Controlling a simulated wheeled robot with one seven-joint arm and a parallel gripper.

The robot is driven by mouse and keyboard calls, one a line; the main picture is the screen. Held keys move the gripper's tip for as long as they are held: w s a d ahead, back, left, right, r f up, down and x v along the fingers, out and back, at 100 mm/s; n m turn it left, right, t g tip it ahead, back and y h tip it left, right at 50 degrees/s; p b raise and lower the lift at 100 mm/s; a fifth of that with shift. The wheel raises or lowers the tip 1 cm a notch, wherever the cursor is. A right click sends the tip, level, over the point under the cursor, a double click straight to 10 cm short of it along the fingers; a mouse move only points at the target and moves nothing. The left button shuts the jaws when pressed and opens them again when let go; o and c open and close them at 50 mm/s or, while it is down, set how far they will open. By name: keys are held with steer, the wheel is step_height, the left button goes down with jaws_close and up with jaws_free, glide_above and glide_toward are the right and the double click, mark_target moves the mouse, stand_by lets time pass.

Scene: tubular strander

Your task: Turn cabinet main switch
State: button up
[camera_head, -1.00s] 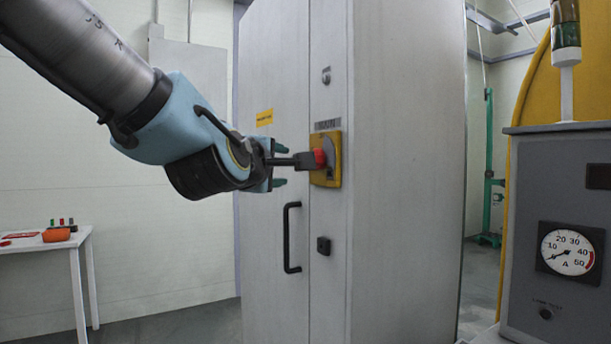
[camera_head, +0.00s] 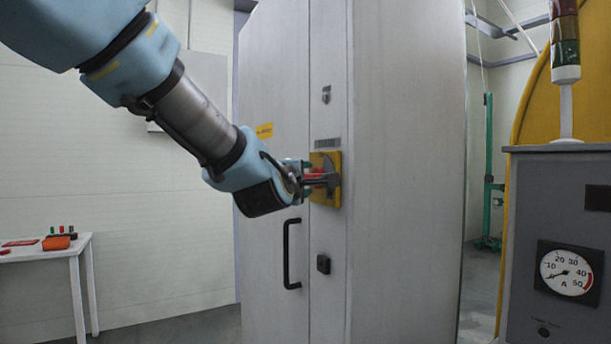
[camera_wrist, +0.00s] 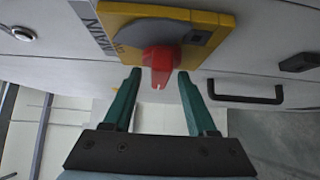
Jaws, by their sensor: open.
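The main switch is a red knob (camera_wrist: 160,62) on a grey disc and a yellow plate (camera_wrist: 205,20), fixed to the grey cabinet (camera_head: 400,200). In the head view the yellow plate (camera_head: 333,197) shows around my gripper (camera_head: 315,180), which is at the knob. In the wrist view my gripper (camera_wrist: 157,85) is open, with its green fingers on either side of the knob's lower end. Gaps show between the fingers and the knob, and I cannot tell whether either finger touches it. The word MAIN stands beside the plate.
A black door handle (camera_head: 290,253) and a small black latch (camera_head: 323,264) are below the switch. A keyed lock (camera_head: 326,95) is above. A grey meter console (camera_head: 550,240) stands at the right. A white table (camera_head: 50,250) is at the far left.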

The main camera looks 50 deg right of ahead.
steer(key=shift+c, duration=0.2)
jaws_close()
stand_by(0.3)
